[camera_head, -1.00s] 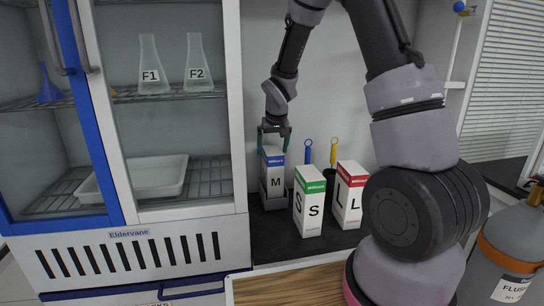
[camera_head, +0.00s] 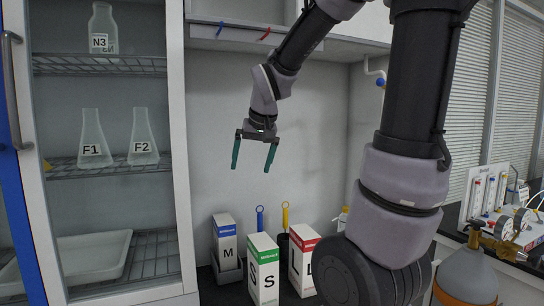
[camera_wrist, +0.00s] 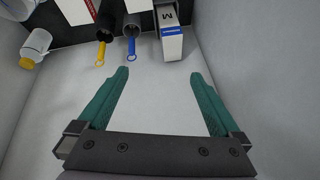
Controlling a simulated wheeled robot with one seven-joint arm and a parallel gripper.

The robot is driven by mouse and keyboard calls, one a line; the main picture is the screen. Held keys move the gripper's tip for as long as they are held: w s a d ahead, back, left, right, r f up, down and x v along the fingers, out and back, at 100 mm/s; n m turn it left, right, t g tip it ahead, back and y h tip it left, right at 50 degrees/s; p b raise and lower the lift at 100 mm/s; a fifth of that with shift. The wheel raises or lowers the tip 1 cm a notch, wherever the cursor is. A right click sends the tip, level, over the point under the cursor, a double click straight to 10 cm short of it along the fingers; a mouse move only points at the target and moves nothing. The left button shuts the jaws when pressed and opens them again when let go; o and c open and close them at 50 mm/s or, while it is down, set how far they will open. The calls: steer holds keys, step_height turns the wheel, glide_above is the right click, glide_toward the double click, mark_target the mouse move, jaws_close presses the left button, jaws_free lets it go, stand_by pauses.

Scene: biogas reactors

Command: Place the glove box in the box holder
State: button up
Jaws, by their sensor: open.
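My gripper (camera_head: 253,168) is open and empty, raised in front of the white back wall, well above the boxes. The blue-banded glove box marked M (camera_head: 225,229) stands, slightly tilted, in the dark grey box holder (camera_head: 230,275) on the counter. The wrist view shows this M box (camera_wrist: 171,36) beyond the open fingertips, apart from them. A green-banded box marked S (camera_head: 264,268) and a red-banded box marked L (camera_head: 303,260) stand on the counter to its right. The lower part of the M box is hidden in the holder.
A glass-door cabinet with labelled flasks (camera_head: 92,140) and a white tray (camera_head: 95,256) is at the left. Behind the boxes, blue-handled (camera_head: 260,216) and yellow-handled (camera_head: 285,214) tools stand in dark cups. A shelf (camera_head: 240,38) overhangs at the top. A grey gas cylinder (camera_head: 468,275) stands right.

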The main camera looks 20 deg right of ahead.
steer(key=s+r+m, duration=0.1)
steer(key=s+r, duration=0.1)
steer(key=s, duration=0.5)
steer(key=s+r+t+y, duration=0.1)
steer(key=s+r, duration=0.2)
steer(key=s, duration=0.5)
steer(key=shift+d+m+t, duration=0.3)
steer(key=shift+d+m, duration=0.05)
steer(key=shift+m, duration=0.05)
